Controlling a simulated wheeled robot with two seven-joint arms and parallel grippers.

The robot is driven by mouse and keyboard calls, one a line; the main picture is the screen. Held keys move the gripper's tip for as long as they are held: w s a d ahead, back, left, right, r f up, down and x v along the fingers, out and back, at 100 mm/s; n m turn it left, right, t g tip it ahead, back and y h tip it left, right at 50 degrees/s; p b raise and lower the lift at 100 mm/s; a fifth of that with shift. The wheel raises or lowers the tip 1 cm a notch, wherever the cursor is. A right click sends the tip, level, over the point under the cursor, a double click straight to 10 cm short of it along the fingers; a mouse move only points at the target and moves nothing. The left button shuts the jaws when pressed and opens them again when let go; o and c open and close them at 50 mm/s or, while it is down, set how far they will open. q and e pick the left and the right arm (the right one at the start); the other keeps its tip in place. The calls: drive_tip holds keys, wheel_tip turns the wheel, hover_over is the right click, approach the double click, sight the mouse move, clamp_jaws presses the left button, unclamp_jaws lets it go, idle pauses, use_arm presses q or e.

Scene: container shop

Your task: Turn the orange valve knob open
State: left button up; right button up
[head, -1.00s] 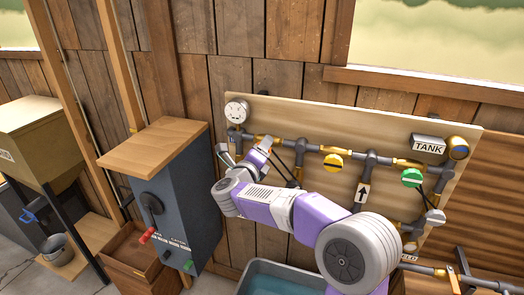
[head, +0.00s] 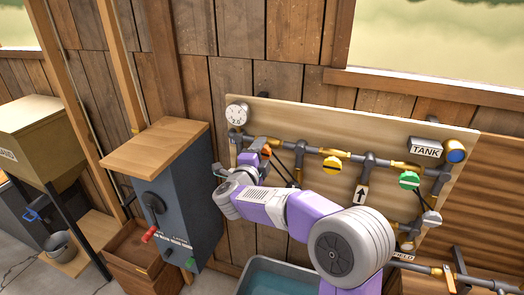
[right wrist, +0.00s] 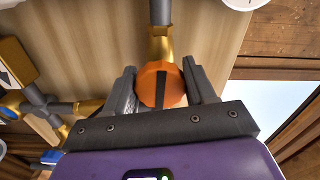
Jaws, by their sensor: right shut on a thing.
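The orange valve knob (right wrist: 158,84) shows in the right wrist view, with a black stripe roughly in line with the brass-ended pipe above it. My right gripper (right wrist: 160,88) has one finger on each side of the knob and is shut on it. In the head view my right gripper (head: 240,166) is at the left part of the pipe board, below the gauge. There my wrist and fingers mostly hide the knob. My left gripper is in neither view.
A white gauge (head: 237,114), a yellow knob (head: 332,165), a green knob (head: 409,181) and a TANK sign (head: 426,149) are on the board (head: 330,118). A round blue-faced fitting (head: 456,156) is beside the sign. A grey cabinet (head: 178,200) stands left of my gripper.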

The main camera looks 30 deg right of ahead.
drive_tip(key=shift+a, duration=0.1)
idle(0.4)
drive_tip(key=o, duration=1)
drive_tip(key=shift+w, duration=0.1)
drive_tip(key=b+v, duration=0.1)
drive_tip(key=v, duration=0.6)
drive_tip(key=shift+s+a, duration=0.2)
drive_tip(key=shift+s, duration=0.05)
